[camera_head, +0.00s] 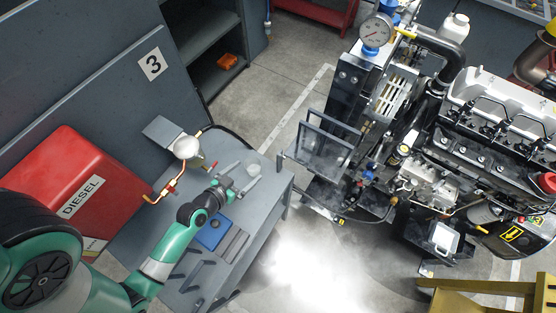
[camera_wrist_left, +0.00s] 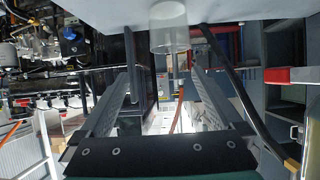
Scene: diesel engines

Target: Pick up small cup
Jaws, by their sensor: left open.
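The small cup (camera_head: 254,169) is pale and translucent and stands on the grey workbench (camera_head: 262,205) near its right end. It also shows in the left wrist view, as a clear cup (camera_wrist_left: 168,27) at the top centre, appearing upside down against the pale bench surface. My left gripper (camera_head: 243,177) is open, its two fingers pointing at the cup. In the left wrist view the open fingers (camera_wrist_left: 163,75) lie either side of the line to the cup, with nothing clearly held. Whether the fingertips reach around the cup is hard to tell. My right gripper is not in view.
A blue item (camera_head: 212,233) and several dark tools lie on the bench. A copper pipe with a round pale part (camera_head: 187,147) stands behind. A red diesel tank (camera_head: 75,190) is at the left. The engine (camera_head: 490,130) fills the right.

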